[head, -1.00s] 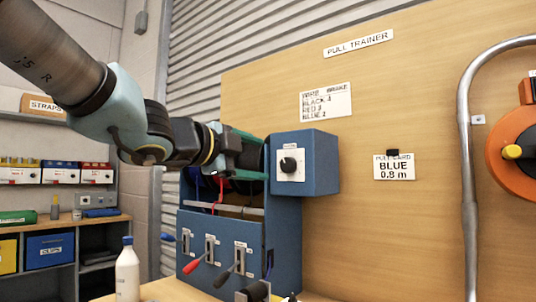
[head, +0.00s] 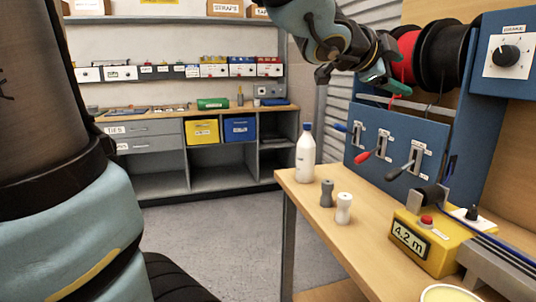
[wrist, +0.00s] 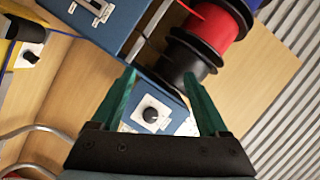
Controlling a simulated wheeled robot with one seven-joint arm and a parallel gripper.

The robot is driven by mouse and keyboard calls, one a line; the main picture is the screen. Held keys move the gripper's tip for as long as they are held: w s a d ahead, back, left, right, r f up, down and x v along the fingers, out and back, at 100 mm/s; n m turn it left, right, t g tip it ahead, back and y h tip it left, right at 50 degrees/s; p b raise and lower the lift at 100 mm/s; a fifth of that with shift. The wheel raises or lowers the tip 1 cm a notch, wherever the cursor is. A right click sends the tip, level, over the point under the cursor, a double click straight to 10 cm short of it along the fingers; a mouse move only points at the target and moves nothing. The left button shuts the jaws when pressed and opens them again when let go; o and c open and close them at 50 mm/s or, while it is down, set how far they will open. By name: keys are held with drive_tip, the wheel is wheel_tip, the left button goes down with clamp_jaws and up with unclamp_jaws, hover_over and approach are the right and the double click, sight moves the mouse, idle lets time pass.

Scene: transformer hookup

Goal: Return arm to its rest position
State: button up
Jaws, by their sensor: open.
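My gripper (wrist: 160,108) is open in the wrist view, with its two green fingers spread apart and nothing between them. Beyond the fingers are the blue box with a black knob (wrist: 151,115) and the red and black spools (wrist: 208,38). In the head view my gripper (head: 374,82) shows at the upper right, in front of the red spool (head: 405,57) and the black spool (head: 446,52). I cannot tell there whether it touches them. My arm crosses the left side and the top of the head view.
A wooden bench (head: 312,197) holds a white bottle (head: 305,155), a grey and a white small piece, and a yellow 4.2 m counter (head: 436,240). A blue panel with levers (head: 393,150) stands behind. Shelves with bins (head: 205,128) line the back wall. The floor between is clear.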

drive_tip(key=w+a+f+n+y+p, duration=0.2)
drive_tip(key=w+a+f+n+y, duration=0.15)
drive_tip(key=a, duration=0.25)
drive_tip(key=w+a+f+n+y+p, duration=0.1)
drive_tip(key=w+a+f+n+y, duration=0.15)
drive_tip(key=a+f+n, duration=0.35)
drive_tip(key=w+a+f+n+y+p, duration=0.2)
drive_tip(key=w+a+f+n+y, duration=0.15)
drive_tip(key=a, duration=0.35)
drive_tip(key=s+a+f+n+g+y+p, duration=0.1)
drive_tip(key=s+a+f+n+g, duration=0.2)
drive_tip(key=s+a+f+n, duration=0.2)
drive_tip(key=s+a+f+n+g+y+p, duration=0.2)
drive_tip(key=s+a+f+n, duration=0.3)
drive_tip(key=a, duration=0.4)
drive_tip(key=shift+s+a+g+p, duration=0.3)
drive_tip(key=shift+s+g, duration=0.55)
drive_tip(key=shift+g, duration=0.05)
